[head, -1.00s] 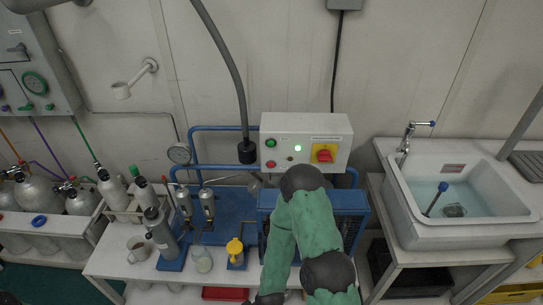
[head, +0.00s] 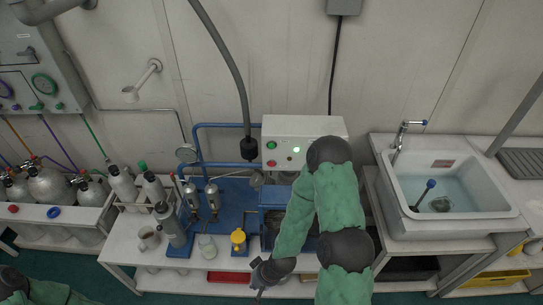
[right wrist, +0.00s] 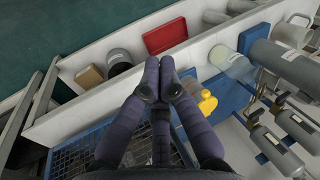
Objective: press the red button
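The red button (head: 271,163) is on the front of the white control box (head: 303,125), at its left side below a green button (head: 271,146). My right gripper (head: 262,284) is well below the box in the head view, apart from the button, near the bench's front edge. In the right wrist view its fingers (right wrist: 160,66) are together with nothing seen between them. The button is not visible in that view. My right arm covers the box's right part. My left gripper is out of view.
A blue compressor frame (head: 273,196) stands below the box. A yellow-capped part (head: 238,237), a clear jar (head: 207,246) and grey cylinders (head: 170,225) stand to its left. A sink (head: 455,225) is at right. A grey hose hangs left of the box.

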